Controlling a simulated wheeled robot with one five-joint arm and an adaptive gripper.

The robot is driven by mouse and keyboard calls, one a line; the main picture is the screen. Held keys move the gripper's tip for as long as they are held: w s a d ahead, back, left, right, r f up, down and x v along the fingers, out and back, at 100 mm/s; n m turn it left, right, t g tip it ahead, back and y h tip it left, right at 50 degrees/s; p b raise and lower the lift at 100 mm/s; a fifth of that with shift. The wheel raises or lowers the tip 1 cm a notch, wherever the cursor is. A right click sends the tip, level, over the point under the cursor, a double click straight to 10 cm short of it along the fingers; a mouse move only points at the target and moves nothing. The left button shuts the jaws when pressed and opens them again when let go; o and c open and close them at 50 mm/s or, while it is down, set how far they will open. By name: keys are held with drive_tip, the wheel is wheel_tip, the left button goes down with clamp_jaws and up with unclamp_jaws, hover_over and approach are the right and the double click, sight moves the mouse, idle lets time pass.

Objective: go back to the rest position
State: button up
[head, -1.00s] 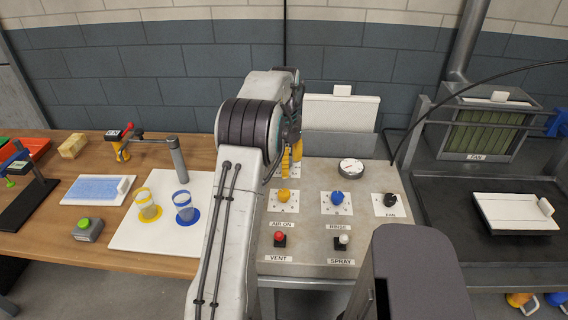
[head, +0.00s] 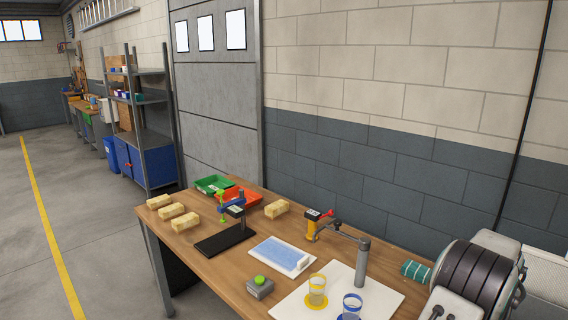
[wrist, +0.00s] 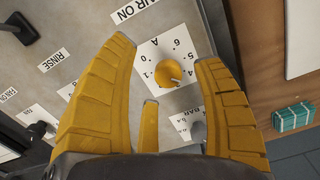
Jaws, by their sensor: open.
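My gripper (wrist: 168,75) shows in the wrist view with its yellow fingers spread apart and nothing between them. Beyond the fingertips is a round yellow knob (wrist: 168,74) on a white dial plate, under the label AIR ON. The knob looks apart from the fingers. In the head view only a part of my arm shows at the lower right; the gripper is outside that view.
The wooden bench (head: 222,262) holds a white board (head: 388,298) with two cups, a grey box with a green button (head: 260,286), a blue pad (head: 282,256) and yellow blocks. A green-and-white packet (head: 416,271) lies near my arm. Open floor (head: 100,235) is at left.

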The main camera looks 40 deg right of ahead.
drive_tip(key=shift+n+y, duration=0.4)
drive_tip(key=a, duration=0.4)
drive_tip(key=w+a, duration=0.1)
drive_tip(key=a, duration=0.1)
drive_tip(key=shift+f, duration=0.35)
drive_tip(key=w+a+r+n+t, duration=0.1)
drive_tip(key=w+a+r+n, duration=0.3)
drive_tip(key=a, duration=1)
drive_tip(key=w+a+r+n+t+h, duration=0.1)
drive_tip(key=w+a+r+n, duration=0.4)
drive_tip(key=a, duration=0.9)
drive_tip(key=w+a+r+n+t, duration=0.2)
drive_tip(key=w+a+r+n, duration=0.3)
drive_tip(key=w+a+n, duration=0.4)
drive_tip(key=shift+w+a+n, duration=0.3)
drive_tip(key=shift+w+a, duration=0.2)
drive_tip(key=shift+a, duration=2)
